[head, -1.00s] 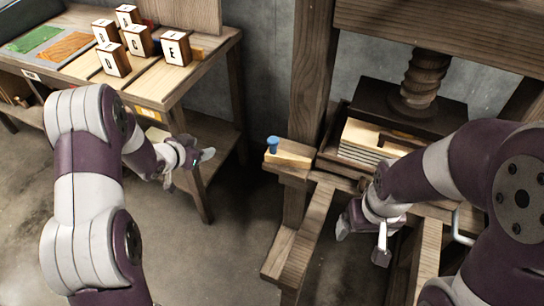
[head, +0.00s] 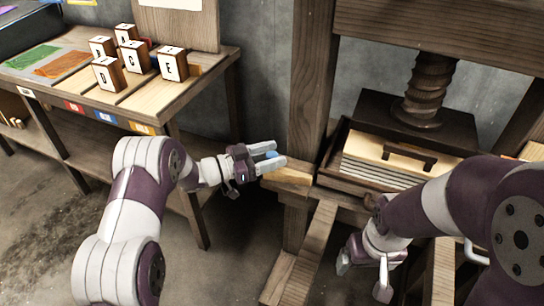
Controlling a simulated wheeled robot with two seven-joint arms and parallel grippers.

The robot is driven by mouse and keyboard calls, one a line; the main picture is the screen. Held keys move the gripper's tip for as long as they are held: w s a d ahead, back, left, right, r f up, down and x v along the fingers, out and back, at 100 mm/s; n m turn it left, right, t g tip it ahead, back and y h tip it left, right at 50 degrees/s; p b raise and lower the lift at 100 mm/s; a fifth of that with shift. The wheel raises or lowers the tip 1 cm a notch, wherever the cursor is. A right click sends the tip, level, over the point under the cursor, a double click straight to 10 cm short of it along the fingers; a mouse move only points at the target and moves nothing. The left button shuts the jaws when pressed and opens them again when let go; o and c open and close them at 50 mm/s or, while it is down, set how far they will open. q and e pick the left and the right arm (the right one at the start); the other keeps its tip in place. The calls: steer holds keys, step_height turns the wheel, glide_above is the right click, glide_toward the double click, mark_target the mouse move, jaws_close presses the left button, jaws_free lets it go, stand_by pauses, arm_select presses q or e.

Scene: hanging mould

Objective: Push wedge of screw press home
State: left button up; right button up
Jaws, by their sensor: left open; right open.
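The wooden screw press stands at the right with its dark screw (head: 428,90). A light wooden wedge (head: 291,176) lies on the ledge at the press's left side. A blue peg (head: 271,154) on the wedge shows between the fingers of my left gripper (head: 276,155). The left gripper is open, its fingers on either side of the peg; I cannot tell whether they touch it. My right gripper (head: 364,278) is open, low in front of the press, apart from the wedge. My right arm hides part of the press's front.
A tray (head: 345,180) with stacked sheets and a dark-handled board (head: 397,158) sits under the screw. A wooden table (head: 175,105) at the left carries several lettered blocks (head: 135,57). Bare floor lies between table and press.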

mark_target(297, 175)
arm_select(q)
steer(key=shift+w+d, duration=0.15)
steer(key=shift+d, duration=0.1)
jaws_close()
steer(key=shift+s+d+r, duration=0.1)
steer(key=shift+s+d, duration=0.1)
steer(key=shift+d, duration=0.1)
steer(key=d, duration=0.2)
steer(key=s+d+p, duration=0.2)
steer(key=d, duration=0.1)
steer(key=shift+s+d, duration=0.1)
steer(key=shift+d, duration=0.2)
jaws_free()
steer(key=shift+d, duration=0.1)
steer(key=shift+s, duration=0.1)
